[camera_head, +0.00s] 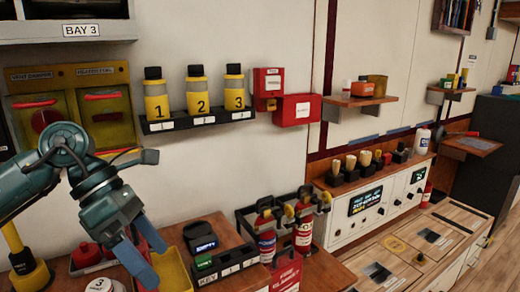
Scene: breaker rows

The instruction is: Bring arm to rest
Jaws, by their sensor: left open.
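My left arm comes in from the left edge. My left gripper (156,265) points down and to the right, with its two blue fingers apart and nothing seen between them. It hangs over the front left of the wooden counter (216,232), in front of a yellow bin (172,270). Whether the fingers touch the bin cannot be told. The arm hides part of the yellow wall boxes with red handles (102,97). My right gripper is not in view.
Yellow canisters numbered 1, 2 and 3 (197,97) stand on a black wall rack. Red boxes (297,110) hang beside them. Red extinguishers (303,228) stand in a black rack on the counter. A dark tray (201,237) lies right of the gripper. A control console (375,205) stands farther right.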

